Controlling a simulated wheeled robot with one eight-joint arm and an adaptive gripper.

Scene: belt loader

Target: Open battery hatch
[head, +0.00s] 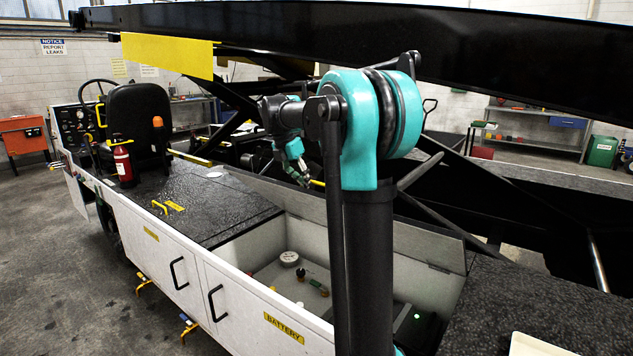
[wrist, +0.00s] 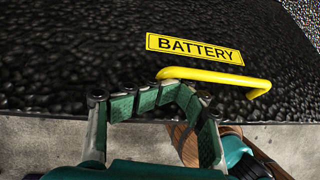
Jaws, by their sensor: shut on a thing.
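The battery hatch is a black textured lid (wrist: 60,75) with a yellow BATTERY label (wrist: 195,48) and a yellow bar handle (wrist: 235,82) near its edge, seen in the wrist view. My gripper (wrist: 172,88) has its green fingers drawn together at the handle's left part, shut on it; the exact contact is partly hidden. In the head view the lid's pale inner face (head: 410,240) stands raised behind the open compartment.
The open compartment (head: 235,250) holds a round gauge (head: 289,258) and small fittings. A closed black lid (head: 190,195) with a yellow handle lies to the left, near a red extinguisher (head: 123,162) and the seat. A long black beam (head: 450,50) runs overhead.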

